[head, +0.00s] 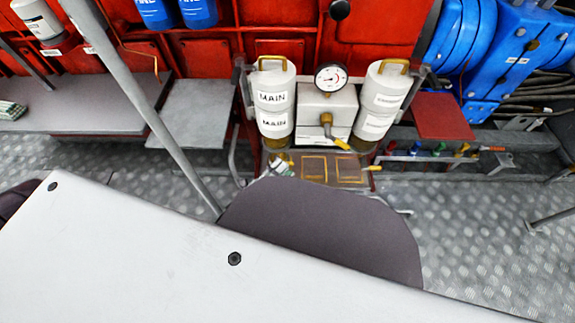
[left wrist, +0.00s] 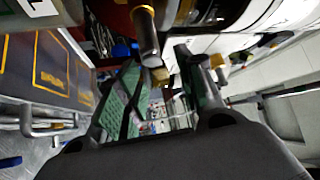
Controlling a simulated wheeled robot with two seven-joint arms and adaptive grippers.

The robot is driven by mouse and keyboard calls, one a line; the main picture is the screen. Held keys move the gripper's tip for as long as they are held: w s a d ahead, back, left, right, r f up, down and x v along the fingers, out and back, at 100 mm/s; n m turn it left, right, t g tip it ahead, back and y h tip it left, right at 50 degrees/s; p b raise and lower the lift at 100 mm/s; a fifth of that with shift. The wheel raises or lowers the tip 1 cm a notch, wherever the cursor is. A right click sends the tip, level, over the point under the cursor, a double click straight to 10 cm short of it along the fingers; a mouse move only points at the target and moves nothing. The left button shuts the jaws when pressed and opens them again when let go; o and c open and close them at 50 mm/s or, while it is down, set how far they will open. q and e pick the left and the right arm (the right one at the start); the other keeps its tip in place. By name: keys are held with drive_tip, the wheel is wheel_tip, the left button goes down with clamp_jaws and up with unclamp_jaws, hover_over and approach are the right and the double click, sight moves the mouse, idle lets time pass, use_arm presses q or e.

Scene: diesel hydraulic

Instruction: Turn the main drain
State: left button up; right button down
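The white filter canister labelled MAIN (head: 273,105) stands upright at the left of a pair in the head view. In the left wrist view a metal drain stem with a brass end (left wrist: 150,40) hangs down from the fittings above. My left gripper (left wrist: 160,92) has its two green-padded fingers spread, one on each side of the stem's lower end. I cannot tell whether they touch it. In the head view only a small part of the left gripper (head: 282,164) shows, just below the MAIN canister. The drain is hidden there. My right gripper is not in view.
A second white canister (head: 382,100) stands to the right, with a pressure gauge (head: 330,78) and a yellow-handled valve (head: 341,144) between. A marked dark panel (head: 335,168) lies below. Pipes (left wrist: 45,120) run at left in the wrist view. Checker-plate floor (head: 475,225) is open at right.

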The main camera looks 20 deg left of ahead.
sight(288, 163)
use_arm(q)
drive_tip(key=shift+b+x, duration=0.3)
drive_tip(key=shift+x, duration=1.25)
clamp_jaws()
